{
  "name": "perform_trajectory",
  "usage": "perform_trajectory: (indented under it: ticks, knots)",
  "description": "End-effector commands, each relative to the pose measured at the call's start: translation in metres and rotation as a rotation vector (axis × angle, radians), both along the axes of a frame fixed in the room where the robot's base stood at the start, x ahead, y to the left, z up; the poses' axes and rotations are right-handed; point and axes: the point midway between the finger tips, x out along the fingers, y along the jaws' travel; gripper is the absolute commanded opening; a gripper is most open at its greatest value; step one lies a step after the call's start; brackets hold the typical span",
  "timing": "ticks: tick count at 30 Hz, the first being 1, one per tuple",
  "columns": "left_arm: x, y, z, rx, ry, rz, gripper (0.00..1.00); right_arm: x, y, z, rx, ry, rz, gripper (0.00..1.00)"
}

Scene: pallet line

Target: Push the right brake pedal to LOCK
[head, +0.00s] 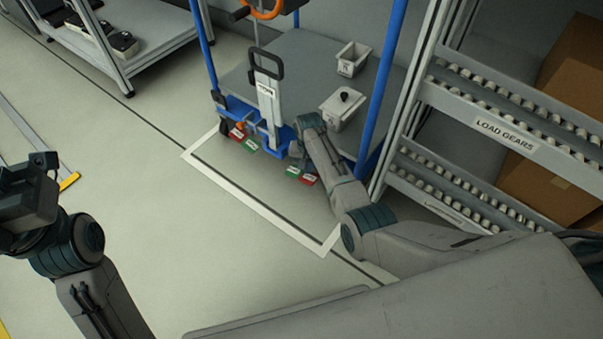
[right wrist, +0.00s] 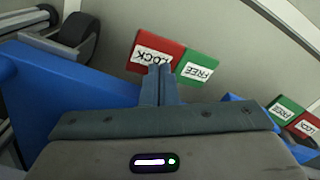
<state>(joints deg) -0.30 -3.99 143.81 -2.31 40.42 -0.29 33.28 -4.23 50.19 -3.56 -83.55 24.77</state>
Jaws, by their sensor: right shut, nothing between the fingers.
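The right brake pedal has a green FREE plate (head: 292,172) and a red LOCK plate (head: 309,180) side by side, low at the cart's front. In the right wrist view its red LOCK plate (right wrist: 153,50) and green FREE plate (right wrist: 198,66) lie just beyond my fingertips. My right gripper (right wrist: 160,69) is shut and empty. Its tips overlap the lower edge of LOCK near the seam with FREE; contact cannot be told. In the head view the right gripper (head: 298,158) points down, above the pedal. My left gripper (head: 27,195) is at the far left, its fingers unclear.
The left brake pedal (head: 243,139) shows its own red and green plates; it also shows in the right wrist view (right wrist: 290,116). The blue-framed cart (head: 300,60) carries bins. A roller rack (head: 480,115) stands close on the right. Floor in front is clear.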

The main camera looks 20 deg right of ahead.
Motion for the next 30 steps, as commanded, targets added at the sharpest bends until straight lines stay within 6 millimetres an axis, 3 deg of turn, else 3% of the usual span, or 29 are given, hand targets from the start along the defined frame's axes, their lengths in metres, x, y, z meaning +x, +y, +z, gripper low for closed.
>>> perform_trajectory:
  ticks: [30]
  knots:
    - [0.0,0.0,-0.009,0.0,0.0,0.0,0.46,0.0,0.0,-0.016,0.0,0.0,0.0,0.0]
